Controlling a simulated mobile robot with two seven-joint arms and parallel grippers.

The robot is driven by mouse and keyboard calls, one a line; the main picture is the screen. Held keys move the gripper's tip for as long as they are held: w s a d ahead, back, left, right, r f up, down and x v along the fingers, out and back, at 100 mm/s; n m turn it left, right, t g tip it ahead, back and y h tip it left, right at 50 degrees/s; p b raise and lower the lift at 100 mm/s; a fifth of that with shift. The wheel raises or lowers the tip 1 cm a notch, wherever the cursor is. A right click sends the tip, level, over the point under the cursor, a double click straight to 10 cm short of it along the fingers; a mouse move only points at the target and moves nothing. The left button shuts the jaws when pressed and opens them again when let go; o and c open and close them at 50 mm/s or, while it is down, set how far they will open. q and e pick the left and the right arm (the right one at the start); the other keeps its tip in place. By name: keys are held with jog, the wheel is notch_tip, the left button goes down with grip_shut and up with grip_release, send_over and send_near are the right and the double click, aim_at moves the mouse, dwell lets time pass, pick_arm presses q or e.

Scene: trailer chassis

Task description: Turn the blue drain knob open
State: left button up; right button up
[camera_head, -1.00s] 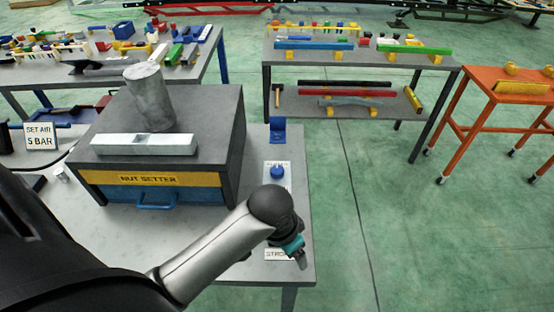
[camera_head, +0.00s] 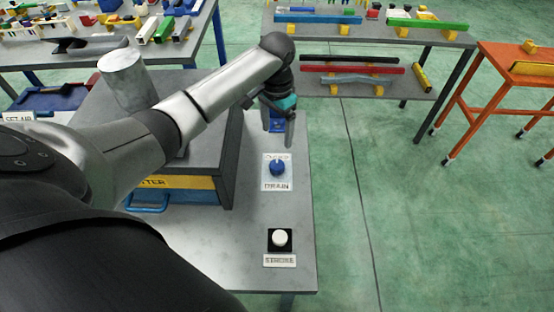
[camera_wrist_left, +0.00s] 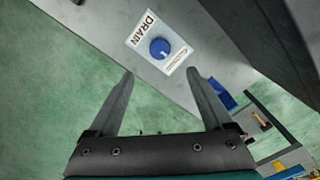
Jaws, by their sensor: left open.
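The blue drain knob (camera_head: 277,168) sits on a white plate marked DRAIN (camera_head: 277,185) on the grey bench, right of the nut setter box. It also shows in the left wrist view (camera_wrist_left: 160,48), with a pale mark on its face, beyond my fingertips. My left gripper (camera_head: 278,140) is just behind the knob in the head view, fingers pointing down, apart from it. In the left wrist view its two fingers (camera_wrist_left: 161,75) are spread with nothing between them. My right gripper is not in view.
A white button (camera_head: 280,238) on a black base, labelled STROKE, stands nearer on the bench. The nut setter box (camera_head: 222,150) with a grey cylinder (camera_head: 127,80) is to the left. The bench's right edge is close to the knob, with green floor beyond.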

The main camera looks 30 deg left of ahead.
aim_at(277, 164)
pick_arm(q)
notch_tip(277, 164, down, 13)
jog(key=shift+f+b, duration=0.2)
jog(key=shift+b, duration=0.85)
grip_shut()
